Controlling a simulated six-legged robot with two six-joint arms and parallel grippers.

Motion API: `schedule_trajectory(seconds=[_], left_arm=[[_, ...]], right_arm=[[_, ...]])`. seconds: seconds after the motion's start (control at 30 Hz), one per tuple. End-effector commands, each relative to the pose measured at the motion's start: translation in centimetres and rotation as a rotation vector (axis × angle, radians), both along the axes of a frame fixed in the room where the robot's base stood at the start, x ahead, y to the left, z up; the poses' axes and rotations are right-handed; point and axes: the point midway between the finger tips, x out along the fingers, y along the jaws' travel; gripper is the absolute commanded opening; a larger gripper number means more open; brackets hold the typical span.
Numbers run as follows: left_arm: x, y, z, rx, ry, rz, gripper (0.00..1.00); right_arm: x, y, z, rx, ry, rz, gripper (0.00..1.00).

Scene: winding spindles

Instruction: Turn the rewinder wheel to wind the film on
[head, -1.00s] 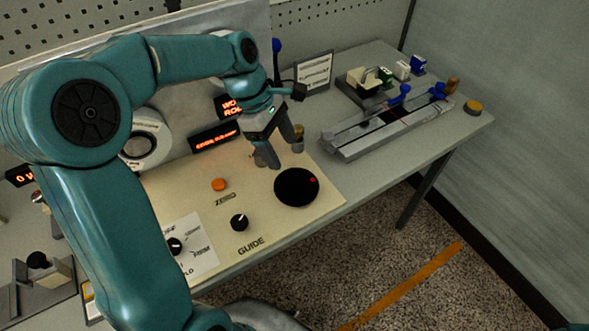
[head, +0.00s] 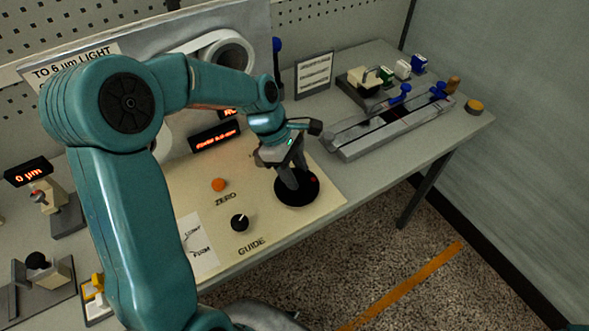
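The rewinder wheel looks to be the flat black disc (head: 297,201) with a small red mark near its right edge, set in the cream panel near the table's front edge. My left gripper (head: 292,187) points down over the disc, its fingertips at or just above the disc's surface and covering its upper middle. The fingers overlap from this angle, so I cannot tell their gap or whether they touch the disc. My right gripper is out of view.
An orange button (head: 219,185) and a black guide knob (head: 240,222) sit left of the disc. A white roll (head: 228,52) is mounted behind my arm. A lit red display (head: 214,136) stands at the panel's back. A metal rail fixture (head: 385,135) with blue knobs lies to the right.

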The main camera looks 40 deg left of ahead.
Motion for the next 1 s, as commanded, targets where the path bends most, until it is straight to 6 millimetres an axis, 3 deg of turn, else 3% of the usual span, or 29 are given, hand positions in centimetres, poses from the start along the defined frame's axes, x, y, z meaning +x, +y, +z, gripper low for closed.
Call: schedule_trajectory(seconds=[0.47, 1.0], left_arm=[[0.0, 0.1, -0.1, 0.002, 0.004, -0.109, 0.16], [0.3, 0.0, -0.1, 0.0, 0.006, -0.593, 0.16]], right_arm=[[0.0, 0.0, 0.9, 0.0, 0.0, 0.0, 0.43], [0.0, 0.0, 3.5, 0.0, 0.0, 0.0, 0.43]])
